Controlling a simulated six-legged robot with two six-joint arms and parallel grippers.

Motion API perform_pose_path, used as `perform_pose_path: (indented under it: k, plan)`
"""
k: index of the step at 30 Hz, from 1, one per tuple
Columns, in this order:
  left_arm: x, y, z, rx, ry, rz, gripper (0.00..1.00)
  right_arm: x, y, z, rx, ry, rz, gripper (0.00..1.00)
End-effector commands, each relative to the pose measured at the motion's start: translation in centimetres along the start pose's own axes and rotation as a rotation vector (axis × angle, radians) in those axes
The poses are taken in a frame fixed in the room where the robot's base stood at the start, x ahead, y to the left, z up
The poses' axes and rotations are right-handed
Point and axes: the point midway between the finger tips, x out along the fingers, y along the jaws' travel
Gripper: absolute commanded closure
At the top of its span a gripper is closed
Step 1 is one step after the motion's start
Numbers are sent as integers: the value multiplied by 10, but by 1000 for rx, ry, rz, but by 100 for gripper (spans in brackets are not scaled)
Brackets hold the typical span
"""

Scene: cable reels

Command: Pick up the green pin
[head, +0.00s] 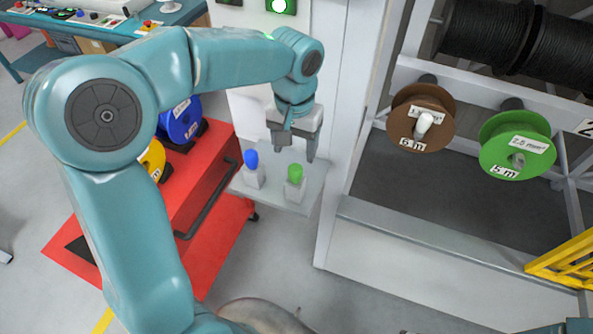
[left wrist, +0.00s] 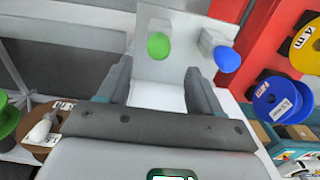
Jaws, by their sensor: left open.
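The green pin (head: 295,173) stands upright on a small light-grey shelf (head: 310,197), its lower part a pale block. A blue pin (head: 251,160) stands to its left on the same shelf. My left gripper (head: 292,153) is open and empty, pointing down above the back of the shelf, behind the pins. In the left wrist view, the green pin (left wrist: 159,45) shows ahead, between the lines of the two open fingers (left wrist: 160,85) and beyond their tips. The blue pin (left wrist: 227,59) is to the right there. My right gripper is not in view.
A red cart (head: 200,235) with blue and yellow reels stands left of the shelf. A white post (head: 345,140) is close on the right. A rack holds a brown reel (head: 412,137) and a green reel (head: 500,167).

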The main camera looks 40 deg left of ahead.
Motion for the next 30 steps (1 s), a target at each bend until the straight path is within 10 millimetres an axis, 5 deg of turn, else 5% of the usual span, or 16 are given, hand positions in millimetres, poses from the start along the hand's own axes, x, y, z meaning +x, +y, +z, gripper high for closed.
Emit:
perform_pose_path:
  k: [16,25,26,30]
  plan:
    - [68,3,2,1,-3,-1,35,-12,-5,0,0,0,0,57]
    - [77,3,1,0,1,1,35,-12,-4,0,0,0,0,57]
    - [77,3,1,0,1,1,38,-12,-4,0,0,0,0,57]
    - [76,3,1,1,1,1,84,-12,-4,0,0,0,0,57]
